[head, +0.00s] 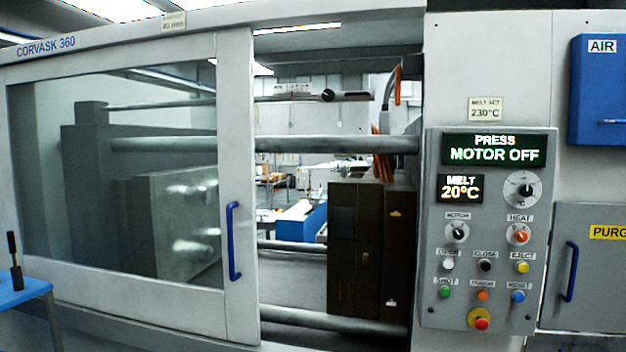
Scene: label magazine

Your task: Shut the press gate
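The press gate (232,110) is a white sliding frame with a large clear window, on the left of the head view. A blue upright handle (233,241) is on its right edge. The gate stands partly open, with a wide gap between its right edge and the white machine panel (440,80). Through the gap I see dark mould blocks (355,250) and horizontal steel bars (335,144). Neither of my grippers shows in this view.
A control panel (487,230) right of the gap reads "PRESS MOTOR OFF" and "MELT 20°C". A blue AIR box (598,90) and a purge cover (590,270) with a blue handle are at the far right. A small blue table (22,289) is at the lower left.

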